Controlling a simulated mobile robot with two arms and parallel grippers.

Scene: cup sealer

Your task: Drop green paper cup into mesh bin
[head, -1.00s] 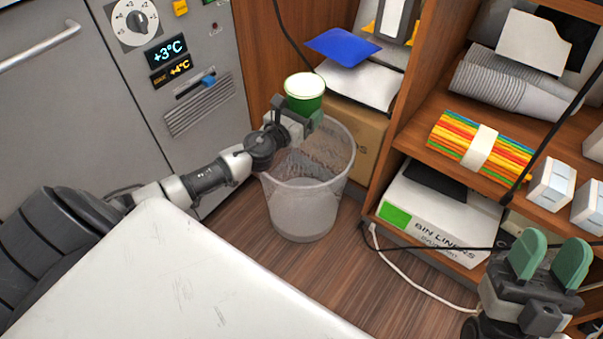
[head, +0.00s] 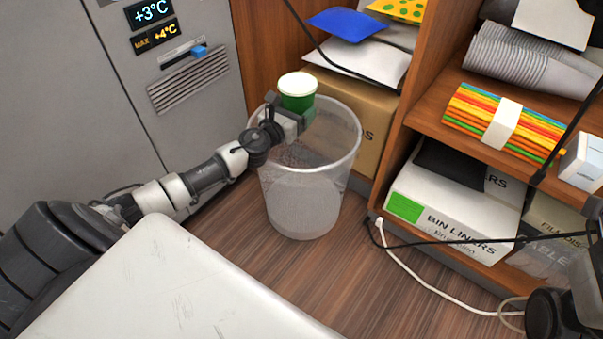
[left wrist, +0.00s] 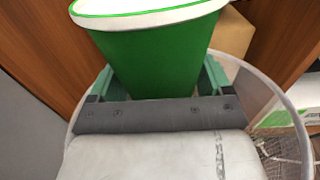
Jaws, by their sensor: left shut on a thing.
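The green paper cup (head: 298,101) is upright, with a pale top. My left gripper (head: 296,117) is shut on it, one finger on each side, as the left wrist view shows around the cup (left wrist: 150,60). The mesh bin (head: 303,205) stands on the floor. In the head view, the cup appears over the bin's back left rim, held above the bin. The bin's rim also curves behind the cup in the left wrist view (left wrist: 295,110). The cup's lower part is hidden by the gripper. My right gripper's fingers are not in view.
A cardboard box (head: 370,118) stands behind the bin, with papers and a blue packet (head: 346,23) on top. A wooden shelf (head: 425,100) with a bin liners box (head: 450,215) is to the right. A fridge front (head: 185,125) is at left. A white cable (head: 425,280) crosses the floor.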

